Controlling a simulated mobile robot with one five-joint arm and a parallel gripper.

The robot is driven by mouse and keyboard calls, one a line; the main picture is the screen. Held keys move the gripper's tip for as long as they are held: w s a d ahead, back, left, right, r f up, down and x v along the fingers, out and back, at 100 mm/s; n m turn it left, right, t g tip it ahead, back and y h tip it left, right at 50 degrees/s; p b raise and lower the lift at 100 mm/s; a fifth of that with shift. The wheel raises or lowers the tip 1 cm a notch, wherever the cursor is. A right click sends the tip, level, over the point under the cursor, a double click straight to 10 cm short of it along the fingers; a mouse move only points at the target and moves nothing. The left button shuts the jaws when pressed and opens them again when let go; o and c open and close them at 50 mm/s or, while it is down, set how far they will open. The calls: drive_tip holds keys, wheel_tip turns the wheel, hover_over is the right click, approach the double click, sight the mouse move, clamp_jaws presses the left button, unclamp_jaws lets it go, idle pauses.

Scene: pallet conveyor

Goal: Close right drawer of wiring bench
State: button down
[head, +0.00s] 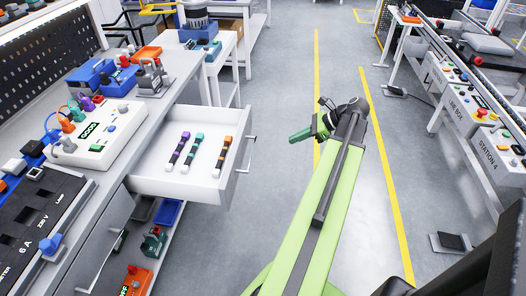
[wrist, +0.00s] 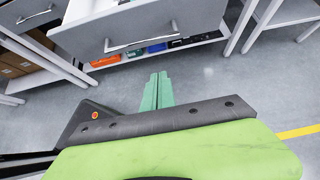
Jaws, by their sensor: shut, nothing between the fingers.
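The wiring bench (head: 150,97) runs along the left in the head view. Its far drawer (head: 200,190) is white, pulled well out, and holds three slim tools with purple, teal and orange ends. Its bar handle (head: 251,150) is on the front facing the aisle. The wrist view shows a grey drawer front (wrist: 150,22) with a silver handle (wrist: 140,40) at the top. My gripper (head: 293,138) is over the aisle, to the right of the open drawer and apart from it. Its green fingers (wrist: 157,78) are shut and empty, pointing at the drawer side.
A nearer grey drawer front (head: 105,245) looks closed. Bins and devices sit on the shelf (wrist: 160,52) under the bench. A white side table (head: 215,45) stands beyond the drawer. The conveyor station (head: 465,95) is at the right. The aisle floor between is clear.

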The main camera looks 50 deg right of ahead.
drive_tip(key=w+a+f+b, duration=0.5)
drive_tip(key=w+a, duration=0.1)
drive_tip(key=w, duration=0.4)
drive_tip(key=shift+a+f, duration=0.15)
drive_tip(key=shift+f, duration=0.1)
